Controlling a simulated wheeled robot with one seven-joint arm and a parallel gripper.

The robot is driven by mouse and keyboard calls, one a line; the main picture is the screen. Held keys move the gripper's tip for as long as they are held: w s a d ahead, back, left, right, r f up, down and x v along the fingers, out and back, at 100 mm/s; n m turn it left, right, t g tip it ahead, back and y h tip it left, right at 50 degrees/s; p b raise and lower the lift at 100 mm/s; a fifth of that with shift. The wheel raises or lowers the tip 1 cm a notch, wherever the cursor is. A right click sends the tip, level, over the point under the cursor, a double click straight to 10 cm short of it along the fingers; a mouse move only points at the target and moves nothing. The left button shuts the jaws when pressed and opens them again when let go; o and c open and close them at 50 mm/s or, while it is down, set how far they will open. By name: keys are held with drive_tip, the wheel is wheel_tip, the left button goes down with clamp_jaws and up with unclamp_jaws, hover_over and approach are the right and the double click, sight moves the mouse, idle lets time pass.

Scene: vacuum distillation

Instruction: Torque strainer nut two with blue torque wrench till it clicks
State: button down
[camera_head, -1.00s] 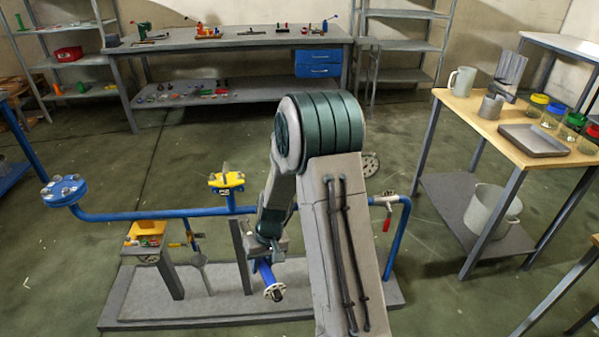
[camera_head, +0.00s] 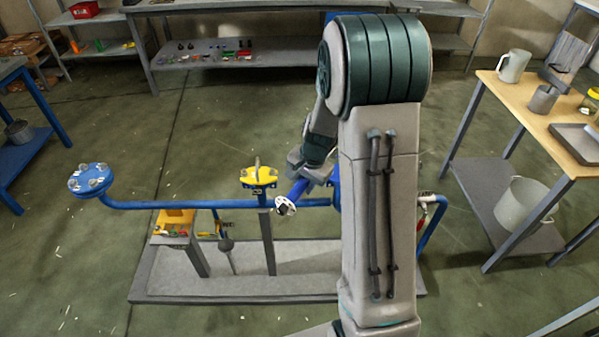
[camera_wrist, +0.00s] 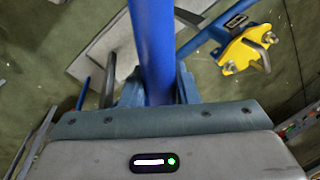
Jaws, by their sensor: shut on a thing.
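My gripper (camera_head: 318,172) is shut on the blue torque wrench (camera_head: 297,192), whose near end carries a white disc (camera_head: 285,206) with a dark centre. In the wrist view the wrench's blue shaft (camera_wrist: 152,45) runs up and away from between the fingers. The yellow strainer cover (camera_head: 258,177), with upright studs, sits on the blue pipe just left of the wrench. It also shows at the upper right of the wrist view (camera_wrist: 236,58), apart from the wrench. I cannot tell which nut is number two.
A blue flange (camera_head: 90,178) with several bolts ends the blue pipe (camera_head: 160,205) at left. A yellow tray (camera_head: 174,222) stands on a post of the grey base (camera_head: 300,284). A wooden-topped table (camera_head: 520,130) is at right. Open floor lies left.

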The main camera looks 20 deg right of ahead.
drive_tip(key=shift+a, duration=0.2)
drive_tip(key=shift+s+a+b, duration=0.1)
drive_tip(key=shift+a+b, duration=0.15)
drive_tip(key=shift+b, duration=0.05)
drive_tip(key=shift+s+d+b+x, duration=0.1)
drive_tip(key=shift+s+b+x, duration=0.05)
drive_tip(key=shift+b+x, duration=0.75)
drive_tip(key=shift+s+d+b+x, duration=0.15)
drive_tip(key=shift+b+x, duration=0.55)
drive_tip(key=shift+x, duration=0.25)
drive_tip(key=shift+s+d+b+x, duration=0.1)
drive_tip(key=shift+s+b+x, duration=0.05)
drive_tip(key=shift+b+x, duration=0.75)
drive_tip(key=shift+s+d+b+x, duration=0.1)
drive_tip(key=shift+s+b+x, duration=0.05)
drive_tip(key=shift+b+x, duration=0.7)
drive_tip(key=shift+w+f, duration=0.1)
drive_tip(key=shift+w+a+f+m+h+p, duration=0.15)
drive_tip(key=shift+w+a+m+h+p, duration=0.15)
drive_tip(key=shift+w+a+m+p, duration=0.6)
drive_tip(key=shift+w+d, duration=0.1)
drive_tip(key=shift+d, duration=0.1)
drive_tip(key=shift+w+a+m+t+p, duration=0.15)
drive_tip(key=shift+w+a+m+p, duration=0.25)
drive_tip(key=shift+w+p, duration=0.2)
drive_tip(key=shift+w+a+m+t+p, duration=0.15)
drive_tip(key=shift+w+a+m+p, duration=0.1)
drive_tip(key=shift+w+m+p, duration=0.25)
